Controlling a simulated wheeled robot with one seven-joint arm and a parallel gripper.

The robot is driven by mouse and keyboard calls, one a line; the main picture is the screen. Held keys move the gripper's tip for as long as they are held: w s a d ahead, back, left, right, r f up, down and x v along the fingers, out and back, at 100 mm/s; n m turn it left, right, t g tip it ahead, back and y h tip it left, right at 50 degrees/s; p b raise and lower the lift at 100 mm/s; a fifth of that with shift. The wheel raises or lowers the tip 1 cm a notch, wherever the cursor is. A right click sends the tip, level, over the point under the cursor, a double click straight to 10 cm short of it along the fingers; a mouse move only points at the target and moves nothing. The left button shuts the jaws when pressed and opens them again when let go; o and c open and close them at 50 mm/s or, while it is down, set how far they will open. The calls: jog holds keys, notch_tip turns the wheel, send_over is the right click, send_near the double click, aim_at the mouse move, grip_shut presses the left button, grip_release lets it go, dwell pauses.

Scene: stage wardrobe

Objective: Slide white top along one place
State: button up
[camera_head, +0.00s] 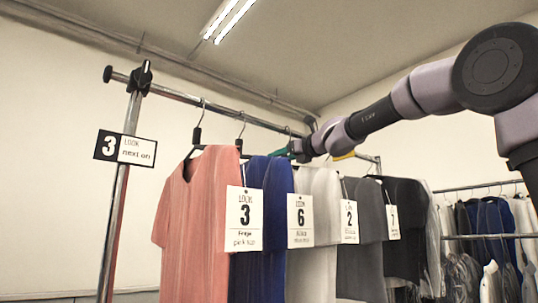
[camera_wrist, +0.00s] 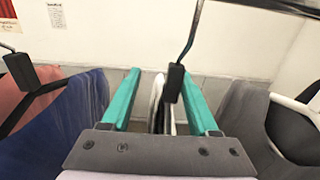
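The white top (camera_head: 318,265) hangs on the rail (camera_head: 215,103) between a blue top (camera_head: 268,190) and a dark grey one (camera_head: 362,265). Its tag reads 6. My gripper (camera_head: 287,151) is at the shoulder height of the white top, just under the rail. In the wrist view my gripper (camera_wrist: 160,75) has its two teal fingers well apart. The lower part of the white top is hidden in the wrist view.
A salmon top (camera_head: 195,220) tagged 3 hangs leftmost, near a post sign (camera_head: 125,148) reading 3. Black garments (camera_head: 405,215) hang right of the grey top. The blue and grey garments flank my fingers closely. Another clothes rack (camera_head: 485,190) stands at the right.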

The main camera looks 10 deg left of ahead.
jog(key=shift+s+a, duration=1.45)
jog(key=w+d+v, duration=0.1)
jog(key=v, duration=1.2)
jog(key=shift+r, duration=0.1)
